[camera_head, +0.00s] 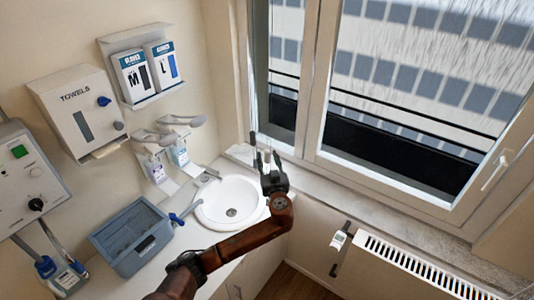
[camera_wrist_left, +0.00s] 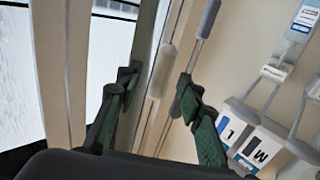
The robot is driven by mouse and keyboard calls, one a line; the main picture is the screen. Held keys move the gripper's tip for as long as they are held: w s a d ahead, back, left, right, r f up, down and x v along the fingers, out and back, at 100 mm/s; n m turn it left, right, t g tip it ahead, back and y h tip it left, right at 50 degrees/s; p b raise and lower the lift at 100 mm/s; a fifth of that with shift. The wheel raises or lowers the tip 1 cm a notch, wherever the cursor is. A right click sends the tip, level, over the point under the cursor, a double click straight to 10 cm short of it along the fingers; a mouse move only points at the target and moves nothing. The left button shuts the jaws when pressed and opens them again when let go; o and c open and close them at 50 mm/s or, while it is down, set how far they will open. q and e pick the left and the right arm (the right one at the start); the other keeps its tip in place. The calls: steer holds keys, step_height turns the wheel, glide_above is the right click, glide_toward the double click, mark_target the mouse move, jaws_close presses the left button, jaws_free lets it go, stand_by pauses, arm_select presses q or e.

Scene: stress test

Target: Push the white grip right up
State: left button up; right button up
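My left gripper (camera_head: 266,160) is at the window's left frame, above the back right of the sink. In the left wrist view its two dark green fingers (camera_wrist_left: 155,95) stand apart, open. A whitish cylindrical grip (camera_wrist_left: 161,70) on a thin rod runs along the frame, seen between the two fingers, with gaps on both sides. I cannot tell its depth from the fingers. A greyer grip (camera_wrist_left: 209,18) on another rod is farther right. In the head view the grips are too small to tell from the fingers. My right gripper is not in view.
The window (camera_head: 400,90) has a white handle (camera_head: 497,170) at right. The sink (camera_head: 230,203) has a blue-levered tap. A blue-grey bin (camera_head: 135,237), a towel dispenser (camera_head: 77,112) and a glove box holder (camera_head: 141,66) are at left. A radiator (camera_head: 425,273) is at lower right.

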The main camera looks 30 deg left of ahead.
arm_select(q)
steer(key=shift+x, duration=0.9)
steer(key=shift+c, duration=0.2)
jaws_close()
